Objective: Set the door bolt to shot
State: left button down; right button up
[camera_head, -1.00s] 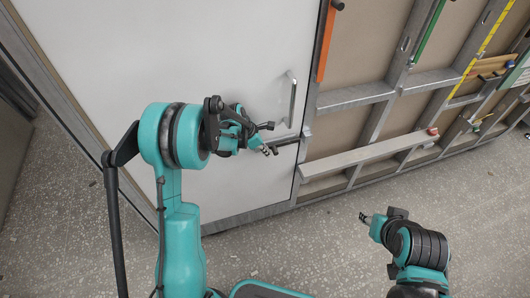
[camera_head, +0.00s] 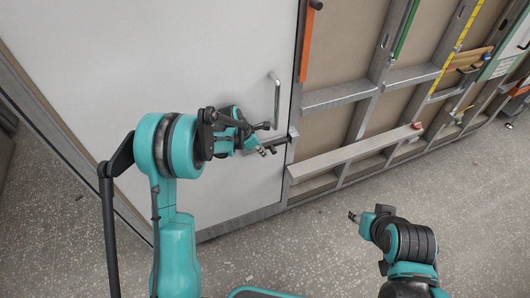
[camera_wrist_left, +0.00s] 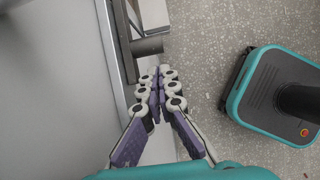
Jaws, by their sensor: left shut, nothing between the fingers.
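The door bolt (camera_head: 275,143) is a dark bar low at the right edge of the white door (camera_head: 150,60), beside the metal frame post (camera_head: 291,140). My left gripper (camera_head: 266,151) is shut and empty, with its tips close beside the bolt, partly covering it. In the left wrist view, the shut fingertips (camera_wrist_left: 158,76) lie just below a dark round stub (camera_wrist_left: 148,46), seemingly the bolt's knob, on a dark bar along the door edge. I cannot tell whether they touch. My right gripper (camera_head: 353,216) is over the floor, away from the door; its jaws are too small to judge.
A metal pull handle (camera_head: 276,100) stands out from the door just above the bolt. To the right is a metal-framed wall (camera_head: 340,97) with a projecting ledge (camera_head: 355,152) and hanging tools. The speckled floor (camera_head: 300,240) in front is clear.

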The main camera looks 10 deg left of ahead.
pick_arm(q)
jog(key=s+a+f+p+v, duration=0.1)
jog(key=a+p+v, duration=0.1)
jog(key=v, duration=0.8)
jog(key=shift+s+r+p, duration=0.2)
jog(key=shift+r+p, duration=0.05)
jog(key=shift+p, duration=0.45)
pick_arm(e)
jog(key=r, duration=0.3)
jog(key=shift+s+a, duration=0.15)
jog(key=shift+s, duration=0.25)
pick_arm(q)
jog(key=shift+a, duration=0.1)
